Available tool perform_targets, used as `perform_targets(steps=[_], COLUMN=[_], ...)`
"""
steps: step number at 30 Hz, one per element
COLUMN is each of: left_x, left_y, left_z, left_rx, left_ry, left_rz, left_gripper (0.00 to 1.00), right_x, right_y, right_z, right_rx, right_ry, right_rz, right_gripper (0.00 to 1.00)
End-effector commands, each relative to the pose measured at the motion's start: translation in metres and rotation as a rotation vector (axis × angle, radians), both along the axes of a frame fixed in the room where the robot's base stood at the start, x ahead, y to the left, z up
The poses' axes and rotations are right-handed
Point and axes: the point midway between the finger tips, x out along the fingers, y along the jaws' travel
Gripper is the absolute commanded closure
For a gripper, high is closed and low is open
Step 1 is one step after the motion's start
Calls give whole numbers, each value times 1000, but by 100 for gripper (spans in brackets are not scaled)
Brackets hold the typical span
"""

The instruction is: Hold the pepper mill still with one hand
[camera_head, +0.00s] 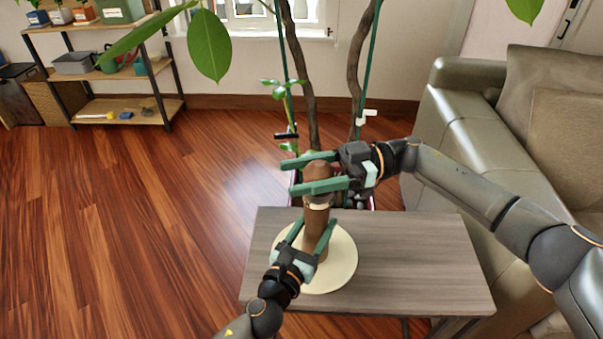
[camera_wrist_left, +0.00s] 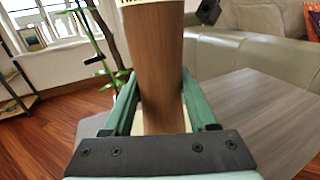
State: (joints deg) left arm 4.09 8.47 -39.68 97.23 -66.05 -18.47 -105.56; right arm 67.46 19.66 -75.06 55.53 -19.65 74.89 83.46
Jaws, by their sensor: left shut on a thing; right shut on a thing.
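The brown wooden pepper mill (camera_head: 316,221) stands upright on a round cream plate or board (camera_head: 345,262) on the small table. My left gripper (camera_head: 312,232) comes from the front and is shut on the mill's lower body. In the left wrist view the mill's body (camera_wrist_left: 160,70) stands between the two green fingers. My right gripper (camera_head: 318,173) comes from the right and is shut on the mill's rounded top (camera_head: 319,169). The far side of the mill is hidden.
The grey wooden table (camera_head: 430,260) has free room to the right of the plate. A grey-green leather sofa (camera_head: 480,130) stands at the right. A potted plant with stems (camera_head: 300,80) rises behind the table. A shelf (camera_head: 110,70) stands at the back left.

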Motion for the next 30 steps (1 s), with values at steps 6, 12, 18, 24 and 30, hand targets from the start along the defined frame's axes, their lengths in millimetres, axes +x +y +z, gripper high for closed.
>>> perform_targets(steps=[6, 12, 18, 24, 30], left_x=[0, 0, 0, 0, 0], left_y=[1, 1, 1, 1, 1], left_z=[-4, -4, -4, -4, -3], left_rx=[4, 4, 4, 4, 5], left_ry=[6, 6, 6, 6, 6], left_rz=[2, 2, 2, 2, 2], left_gripper=[100, 100, 100, 100, 100], right_x=[0, 0, 2, 4, 9], right_y=[0, 0, 0, 1, 2], right_z=[0, 0, -1, -1, 0], right_rx=[0, 0, 1, 1, 2], right_ry=[-1, -1, -2, -1, -3], right_rz=[0, -6, -59, -183, -361], right_gripper=[85, 91, 91, 91, 91])
